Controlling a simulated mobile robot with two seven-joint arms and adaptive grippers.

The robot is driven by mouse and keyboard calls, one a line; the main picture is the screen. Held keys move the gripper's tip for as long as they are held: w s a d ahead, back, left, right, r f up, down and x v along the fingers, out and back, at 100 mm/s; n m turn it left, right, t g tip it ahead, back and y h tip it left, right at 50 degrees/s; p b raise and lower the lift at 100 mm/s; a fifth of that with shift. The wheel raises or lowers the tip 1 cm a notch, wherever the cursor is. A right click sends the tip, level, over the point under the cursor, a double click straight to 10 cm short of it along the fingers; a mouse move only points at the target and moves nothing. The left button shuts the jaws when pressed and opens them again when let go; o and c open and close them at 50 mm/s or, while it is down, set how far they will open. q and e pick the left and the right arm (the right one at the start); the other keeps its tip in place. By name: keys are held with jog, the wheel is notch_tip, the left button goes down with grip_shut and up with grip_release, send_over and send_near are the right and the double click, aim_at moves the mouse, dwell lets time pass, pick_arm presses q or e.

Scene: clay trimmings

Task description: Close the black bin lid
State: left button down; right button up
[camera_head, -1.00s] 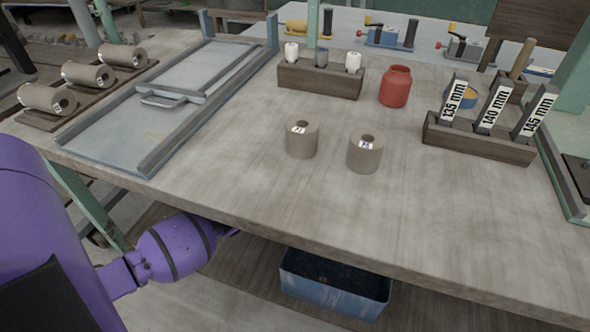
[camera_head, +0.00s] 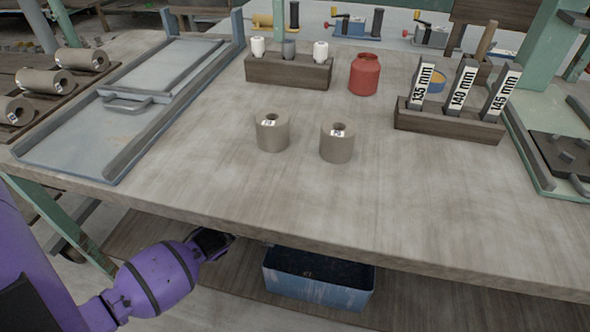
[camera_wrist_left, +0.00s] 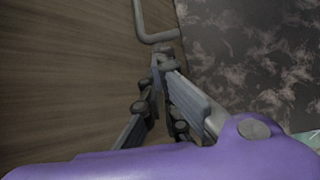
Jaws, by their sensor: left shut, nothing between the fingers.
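No black bin lid can be clearly picked out in either view. A blue bin (camera_head: 318,288) with dark contents stands low under the table's front edge, at the bottom middle of the head view. My left gripper (camera_head: 232,238) is below that edge, left of the bin, with its tips partly hidden. In the left wrist view my left gripper (camera_wrist_left: 165,58) is shut and empty. Its tips are close to a bent grey bar (camera_wrist_left: 158,37) over a brown wood-grained surface; whether they touch I cannot tell. A dark mottled surface (camera_wrist_left: 250,50) lies to the right. My right gripper is not in view.
The table (camera_head: 400,205) overhangs the bin and my left gripper. On it stand two clay cylinders (camera_head: 272,132), a red jar (camera_head: 365,75), a wooden holder (camera_head: 450,125) with length gauges and a handled metal slide frame (camera_head: 75,150). The table's front middle is clear.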

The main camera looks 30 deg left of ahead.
pick_arm(q)
jog(key=s+d+f+m+h+b, duration=0.1)
jog(key=s+f+m+h+b, duration=0.1)
jog(key=f+b, duration=0.4)
jog(key=s+d+f+m+g+h+b, duration=0.1)
jog(key=s+f+m+h+b, duration=0.2)
jog(key=s+f+b, duration=0.3)
jog(key=s+d+f+m+h+b, duration=0.2)
jog(key=s+f+b, duration=0.3)
jog(key=f, duration=0.8)
jog(key=shift+s+m+g+b, duration=0.35)
jog(key=shift+m+b, duration=0.25)
jog(key=shift+m, duration=0.2)
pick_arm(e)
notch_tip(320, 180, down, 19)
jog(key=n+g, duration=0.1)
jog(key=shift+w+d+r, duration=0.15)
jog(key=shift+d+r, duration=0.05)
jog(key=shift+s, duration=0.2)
